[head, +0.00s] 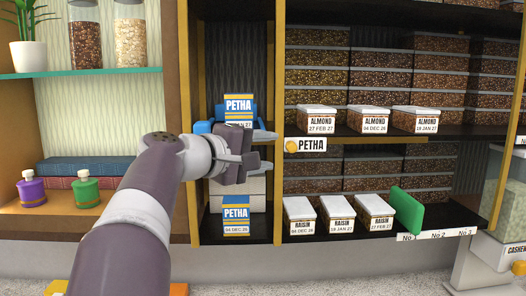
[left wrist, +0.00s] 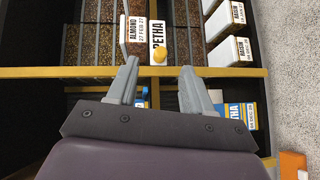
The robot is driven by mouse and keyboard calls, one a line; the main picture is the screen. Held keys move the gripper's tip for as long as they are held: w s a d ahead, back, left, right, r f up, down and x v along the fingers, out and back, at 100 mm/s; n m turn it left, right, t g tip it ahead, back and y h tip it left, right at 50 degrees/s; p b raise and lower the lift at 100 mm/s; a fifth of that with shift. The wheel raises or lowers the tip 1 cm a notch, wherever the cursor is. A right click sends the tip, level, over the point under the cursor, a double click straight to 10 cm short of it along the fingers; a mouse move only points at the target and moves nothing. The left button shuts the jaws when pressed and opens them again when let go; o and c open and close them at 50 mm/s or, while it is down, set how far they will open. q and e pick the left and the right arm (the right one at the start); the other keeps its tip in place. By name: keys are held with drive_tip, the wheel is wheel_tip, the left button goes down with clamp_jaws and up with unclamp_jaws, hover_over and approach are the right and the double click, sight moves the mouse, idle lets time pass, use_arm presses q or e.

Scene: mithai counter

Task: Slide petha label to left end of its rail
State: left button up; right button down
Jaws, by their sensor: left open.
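The white petha label (head: 312,145) with a round orange knob (head: 291,146) sits on the golden rail (head: 370,138) along the front edge of the almond shelf. It is at the rail's left part, close beside the upright post (head: 279,70). My left gripper (head: 266,151) is open, just left of the knob, with its fingers pointing at the label. In the left wrist view the label (left wrist: 157,35) and knob (left wrist: 159,57) lie just beyond and between the two open fingertips (left wrist: 160,67), with no visible contact. My right gripper is not in view.
Almond boxes (head: 367,120) stand above the rail and raisin boxes (head: 337,213) below it. A green panel (head: 406,211) stands out at the lower shelf's right. Blue petha boxes (head: 236,213) are in the narrow left bay behind my gripper.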

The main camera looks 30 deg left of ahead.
use_arm(q)
drive_tip(key=w+d+r+m+g+h+p, duration=0.1)
drive_tip(key=d+r+h+p, duration=0.15)
drive_tip(key=d, duration=0.35)
drive_tip(key=w+d+r+m+g+h+p, duration=0.1)
drive_tip(key=d+m+h+p, duration=0.15)
drive_tip(key=d, duration=0.45)
drive_tip(key=w+d+n+y+p, duration=0.1)
drive_tip(key=w+d+p, duration=0.1)
drive_tip(key=d+p, duration=0.25)
drive_tip(key=n+y+p, duration=0.3)
drive_tip(key=n+y, duration=0.1)
drive_tip(key=y, duration=1.4)
approach(292, 149)
drive_tip(key=shift+t, duration=0.4)
drive_tip(key=p+x, duration=0.5)
drive_tip(key=x, duration=0.4)
drive_tip(key=shift+w+a+f, duration=0.1)
drive_tip(key=shift+a+f, duration=0.1)
drive_tip(key=shift+a, duration=0.05)
drive_tip(key=shift+w+a, duration=0.1)
drive_tip(key=shift+w, duration=0.1)
